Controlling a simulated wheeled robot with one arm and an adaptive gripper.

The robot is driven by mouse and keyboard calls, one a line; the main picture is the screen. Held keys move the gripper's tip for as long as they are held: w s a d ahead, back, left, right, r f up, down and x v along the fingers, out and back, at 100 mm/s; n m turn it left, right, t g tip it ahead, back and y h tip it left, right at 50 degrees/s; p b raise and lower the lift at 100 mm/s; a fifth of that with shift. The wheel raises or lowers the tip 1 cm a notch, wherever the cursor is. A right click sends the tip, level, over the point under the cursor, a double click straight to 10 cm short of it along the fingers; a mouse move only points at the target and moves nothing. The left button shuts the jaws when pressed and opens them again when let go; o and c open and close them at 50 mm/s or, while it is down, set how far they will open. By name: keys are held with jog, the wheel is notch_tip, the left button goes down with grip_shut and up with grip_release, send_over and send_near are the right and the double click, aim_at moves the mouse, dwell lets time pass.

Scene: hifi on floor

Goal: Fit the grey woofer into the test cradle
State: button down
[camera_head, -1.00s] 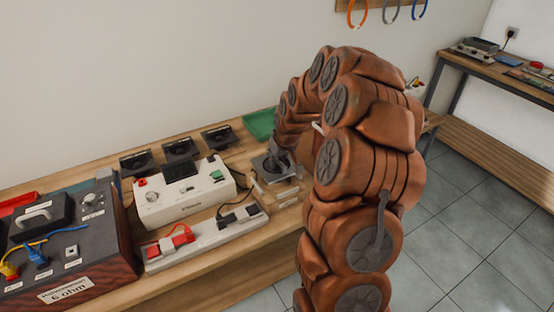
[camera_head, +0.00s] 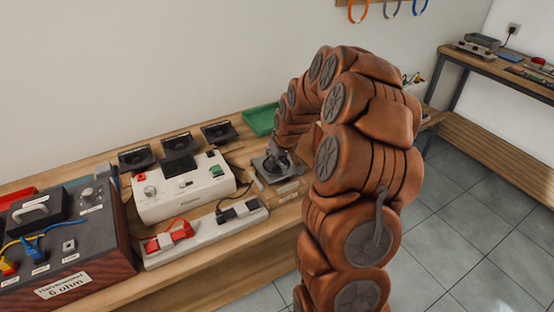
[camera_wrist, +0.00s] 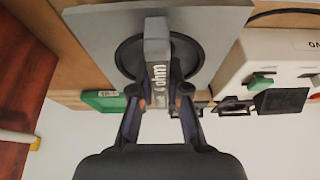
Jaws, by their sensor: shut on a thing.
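The grey woofer shows in the wrist view as a square grey plate (camera_wrist: 90,22) with a dark round ring. A grey block marked "ohm" stands out from its middle. My gripper (camera_wrist: 160,97) is shut on this block, one finger on each side. In the head view the woofer (camera_head: 263,172) lies low and nearly flat at the bench's right part, below my gripper (camera_head: 277,158). The test cradle seems to be under the woofer and is mostly hidden. I cannot tell whether the plate is fully seated in it.
A white test box (camera_head: 185,190) stands just left of the woofer, with a power strip (camera_head: 205,236) in front. Several dark speakers (camera_head: 218,133) stand behind. A green tray (camera_head: 260,119) is at the back. A dark "6 ohm" box (camera_head: 70,255) is at left.

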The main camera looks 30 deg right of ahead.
aim_at(278, 167)
jog(key=shift+f+b, duration=1.1)
jog(key=shift+f, duration=0.8)
jog(key=c, duration=1.1)
grip_release()
jog(key=v, duration=1.2)
